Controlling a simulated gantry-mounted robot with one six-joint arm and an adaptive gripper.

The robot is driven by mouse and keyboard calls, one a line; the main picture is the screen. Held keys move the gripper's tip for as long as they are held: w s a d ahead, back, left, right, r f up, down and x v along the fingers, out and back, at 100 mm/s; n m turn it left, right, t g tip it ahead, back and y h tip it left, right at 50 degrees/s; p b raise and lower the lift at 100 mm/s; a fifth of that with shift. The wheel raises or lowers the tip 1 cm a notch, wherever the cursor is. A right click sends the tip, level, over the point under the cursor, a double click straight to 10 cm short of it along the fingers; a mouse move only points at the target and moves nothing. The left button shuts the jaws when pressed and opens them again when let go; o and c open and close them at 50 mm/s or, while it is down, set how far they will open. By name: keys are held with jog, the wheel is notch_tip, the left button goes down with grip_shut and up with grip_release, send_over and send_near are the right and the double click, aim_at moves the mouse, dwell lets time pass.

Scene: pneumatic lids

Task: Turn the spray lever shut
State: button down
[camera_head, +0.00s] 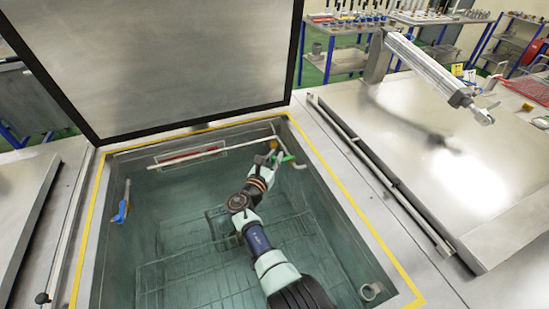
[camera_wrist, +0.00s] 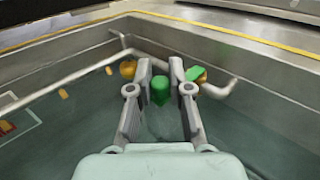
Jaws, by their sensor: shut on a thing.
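The green spray lever (camera_head: 287,158) is at the far right corner of the sunken tank, on the pipe there. In the wrist view a green part of the lever (camera_wrist: 160,90) stands between the two fingers of my gripper (camera_wrist: 161,68). Another green part shows past the right finger. My gripper (camera_head: 274,156) is shut on the lever, and its fingers partly hide it. Brass-coloured fittings (camera_wrist: 128,69) sit on the pipe on either side of the fingers. The lever's exact angle to the pipe is hard to tell.
A white pipe (camera_head: 215,154) runs along the tank's back wall. A blue-handled fitting (camera_head: 122,211) hangs on the left wall. Wire racks (camera_head: 200,278) lie low in the tank. The large lid (camera_head: 165,60) stands open behind; the right lid (camera_head: 440,165) is closed.

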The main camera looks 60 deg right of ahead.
jog(key=t+p, duration=0.1)
jog(key=p, duration=0.1)
jog(key=r+n+p, duration=0.1)
jog(key=p, duration=0.1)
jog(key=shift+s+a+t, duration=0.2)
jog(key=shift+s+t, duration=0.2)
jog(key=t, duration=0.1)
jog(key=n+t+p, duration=0.1)
jog(key=f+n+p, duration=0.1)
jog(key=shift+s+a+t+y, duration=0.3)
jog(key=shift+s+t+y, duration=0.05)
jog(key=shift+t+y, duration=0.05)
jog(key=c, duration=1.1)
grip_release()
jog(key=shift+r, duration=0.1)
